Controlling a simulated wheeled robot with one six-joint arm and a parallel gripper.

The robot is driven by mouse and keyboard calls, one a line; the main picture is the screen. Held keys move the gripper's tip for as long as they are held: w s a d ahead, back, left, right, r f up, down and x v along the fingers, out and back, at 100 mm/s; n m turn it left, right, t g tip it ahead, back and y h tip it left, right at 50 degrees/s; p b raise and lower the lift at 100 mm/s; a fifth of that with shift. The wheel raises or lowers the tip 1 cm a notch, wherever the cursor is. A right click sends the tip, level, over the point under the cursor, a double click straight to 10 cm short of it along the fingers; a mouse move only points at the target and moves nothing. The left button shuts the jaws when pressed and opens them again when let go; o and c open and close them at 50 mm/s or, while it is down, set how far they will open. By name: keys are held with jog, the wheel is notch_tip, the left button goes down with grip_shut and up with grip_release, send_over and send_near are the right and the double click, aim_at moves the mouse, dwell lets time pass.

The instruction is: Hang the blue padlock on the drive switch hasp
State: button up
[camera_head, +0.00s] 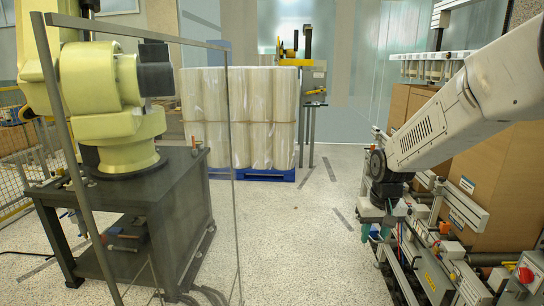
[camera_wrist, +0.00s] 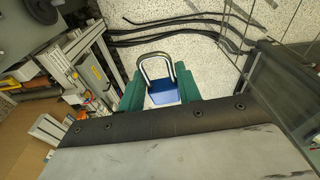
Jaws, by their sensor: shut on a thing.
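My gripper (camera_wrist: 157,92) has green fingers, shut on the blue padlock (camera_wrist: 165,97) in the wrist view. The padlock's silver shackle (camera_wrist: 155,56) sticks out past the fingertips, over the floor. In the head view my gripper (camera_head: 376,228) hangs below the white arm at the left side of the conveyor, and a bit of blue shows at its fingers. A red rotary switch (camera_head: 526,275) on a grey box at the lower right of the head view may be the drive switch. My gripper is well to the left of it and apart from it. I cannot make out the hasp.
The conveyor frame (camera_head: 425,262) with small boxes and fittings runs along the right, with brown cartons (camera_head: 485,190) on it. A yellow robot on a dark stand (camera_head: 180,220) is at left behind a clear panel. A wrapped load stands on a blue pallet (camera_head: 250,174). Floor between is open.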

notch_tip(320, 180, down, 19)
jog(key=shift+r, duration=0.15)
jog(key=shift+a, duration=0.15)
dwell(0.6)
